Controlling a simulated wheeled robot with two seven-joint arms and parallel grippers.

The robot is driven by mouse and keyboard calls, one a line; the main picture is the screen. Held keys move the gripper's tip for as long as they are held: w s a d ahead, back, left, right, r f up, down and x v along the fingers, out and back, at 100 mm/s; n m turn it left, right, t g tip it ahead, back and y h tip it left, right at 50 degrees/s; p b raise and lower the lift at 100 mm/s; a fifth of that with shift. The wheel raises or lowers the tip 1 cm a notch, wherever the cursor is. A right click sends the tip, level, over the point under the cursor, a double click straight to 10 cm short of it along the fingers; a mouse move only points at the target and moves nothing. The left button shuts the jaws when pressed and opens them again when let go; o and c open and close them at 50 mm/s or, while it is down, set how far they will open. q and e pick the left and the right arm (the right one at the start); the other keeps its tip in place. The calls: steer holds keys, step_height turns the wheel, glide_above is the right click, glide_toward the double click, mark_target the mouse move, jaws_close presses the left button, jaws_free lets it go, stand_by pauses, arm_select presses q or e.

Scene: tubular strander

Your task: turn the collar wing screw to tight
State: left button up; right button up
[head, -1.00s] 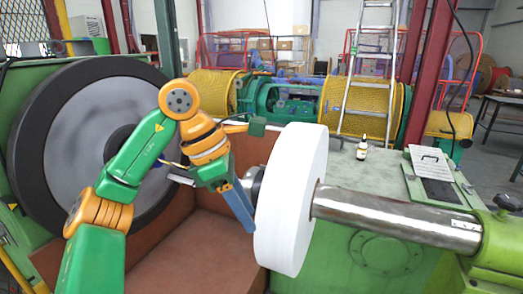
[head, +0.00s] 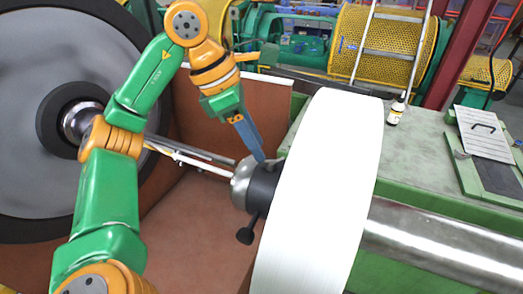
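The dark collar (head: 262,188) sits on the shaft against the left face of the white reel (head: 325,190). A dark screw with a round knob (head: 247,233), which looks like the collar wing screw, sticks out below the collar, pointing down and left. My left gripper (head: 259,158) comes down from above. Its blue fingers end just above the collar's top, apart from the screw knob. The fingers overlap in this view, so their opening is hidden. I cannot tell whether the tips touch the collar. My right gripper is not in view.
A big grey disc with a black rim (head: 70,90) stands at left. Thin rods (head: 190,158) run from it toward the collar. A brown trough (head: 185,225) lies below.

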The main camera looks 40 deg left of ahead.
mark_target(272, 162)
arm_select(q)
steer(key=x, duration=0.3)
steer(key=shift+s+d, duration=0.2)
steer(key=shift+d, duration=0.05)
steer(key=shift+w+a+f, duration=0.2)
steer(key=shift+w+a, duration=0.1)
steer(key=shift+w, duration=0.05)
steer(key=shift+s+d+r, duration=0.15)
steer(key=shift+s, duration=0.05)
jaws_close()
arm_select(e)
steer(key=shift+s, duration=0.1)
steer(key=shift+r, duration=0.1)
